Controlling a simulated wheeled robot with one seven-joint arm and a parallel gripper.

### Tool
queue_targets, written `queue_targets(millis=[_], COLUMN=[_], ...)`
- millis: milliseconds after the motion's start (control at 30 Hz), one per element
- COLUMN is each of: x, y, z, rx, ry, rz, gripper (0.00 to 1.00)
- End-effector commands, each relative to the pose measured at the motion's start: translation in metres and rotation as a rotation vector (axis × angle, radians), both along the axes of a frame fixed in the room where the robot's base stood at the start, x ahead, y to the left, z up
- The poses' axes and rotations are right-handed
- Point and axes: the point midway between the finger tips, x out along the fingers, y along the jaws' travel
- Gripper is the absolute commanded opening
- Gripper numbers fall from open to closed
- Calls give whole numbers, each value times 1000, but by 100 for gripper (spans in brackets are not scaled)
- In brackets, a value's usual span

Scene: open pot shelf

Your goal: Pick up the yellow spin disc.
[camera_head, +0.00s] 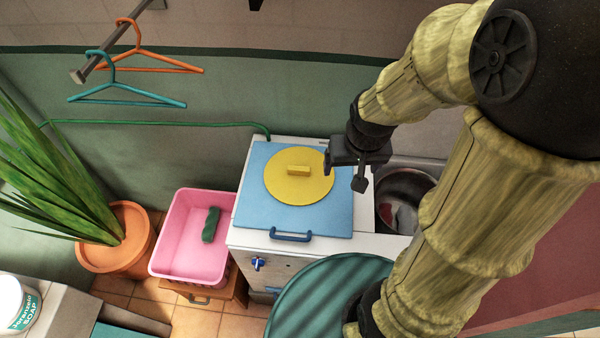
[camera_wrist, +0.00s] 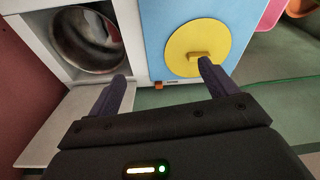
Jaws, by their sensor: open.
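The yellow spin disc (camera_head: 299,176) is a flat round plate with a small raised block handle. It lies on the blue lid (camera_head: 258,211) of a white washing unit. In the wrist view the disc (camera_wrist: 184,45) is at the upper right, and its handle is close to the right fingertip in the picture.
A metal drum (camera_head: 403,188) opens right of the blue lid. A teal round surface (camera_head: 310,300) is in front. A potted plant (camera_head: 128,252) and hangers (camera_head: 125,95) are farther left.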

Motion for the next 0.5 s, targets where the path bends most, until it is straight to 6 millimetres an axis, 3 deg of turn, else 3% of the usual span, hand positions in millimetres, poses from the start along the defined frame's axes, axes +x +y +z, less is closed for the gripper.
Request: queue_targets(millis=[300, 500], x=[99, 144], y=[51, 86], z=[-5, -22], rx=[19, 19], ry=[125, 192], rz=[-92, -159], gripper=[89, 89])
